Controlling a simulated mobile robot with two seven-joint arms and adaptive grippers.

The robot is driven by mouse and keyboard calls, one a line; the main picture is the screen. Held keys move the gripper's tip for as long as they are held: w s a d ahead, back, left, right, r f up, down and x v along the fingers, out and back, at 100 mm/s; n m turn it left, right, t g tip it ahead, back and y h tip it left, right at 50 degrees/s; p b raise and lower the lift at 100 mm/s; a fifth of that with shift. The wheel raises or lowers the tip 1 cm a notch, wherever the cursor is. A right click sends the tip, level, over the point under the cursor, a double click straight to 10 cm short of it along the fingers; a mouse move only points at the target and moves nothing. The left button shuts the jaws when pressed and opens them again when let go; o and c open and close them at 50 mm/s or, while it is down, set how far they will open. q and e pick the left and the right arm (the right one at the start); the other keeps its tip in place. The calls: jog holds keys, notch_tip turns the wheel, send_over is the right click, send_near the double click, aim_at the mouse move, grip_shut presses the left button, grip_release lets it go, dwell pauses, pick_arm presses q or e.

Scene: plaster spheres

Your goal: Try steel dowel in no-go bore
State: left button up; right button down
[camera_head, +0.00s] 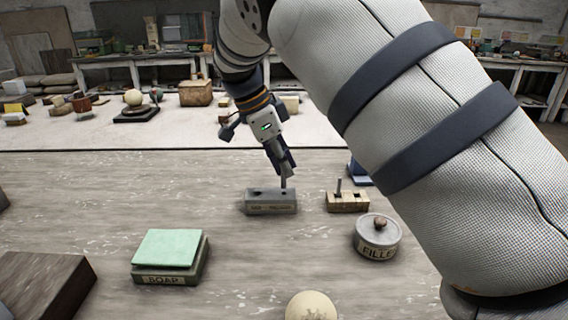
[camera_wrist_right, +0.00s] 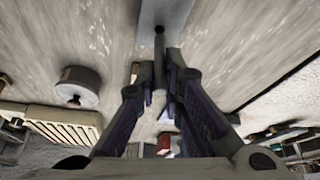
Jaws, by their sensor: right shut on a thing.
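A grey gauge block (camera_head: 270,207) with lettering on its front sits mid-table in the head view. A dark bore shows at the left of its top. My right gripper (camera_head: 284,170) points down above the block's right part, shut on a thin steel dowel (camera_head: 284,183). The dowel looks upright, its lower end at the block's right-hand top; I cannot tell whether it is inside a bore or just above. In the wrist view the dowel (camera_wrist_right: 159,42) runs from between the fingers (camera_wrist_right: 160,75) toward the block (camera_wrist_right: 172,12). My left gripper is out of view.
A wooden rack (camera_head: 347,204) with one upright pin stands right of the block. A lidded filler tin (camera_head: 377,240) is in front of it. A plaster sphere (camera_head: 311,306) is at the front edge.

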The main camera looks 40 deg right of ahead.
jog(key=shift+f, duration=0.75)
dwell(0.6)
jog(key=shift+r, duration=0.4)
jog(key=shift+f, duration=0.35)
dwell(1.6)
jog(key=shift+r, duration=0.35)
jog(key=shift+f, duration=0.5)
dwell(1.3)
jog(key=shift+r, duration=0.1)
jog(key=shift+a+r, duration=0.1)
jog(key=shift+r, duration=0.3)
jog(key=shift+d, duration=0.2)
dwell(0.4)
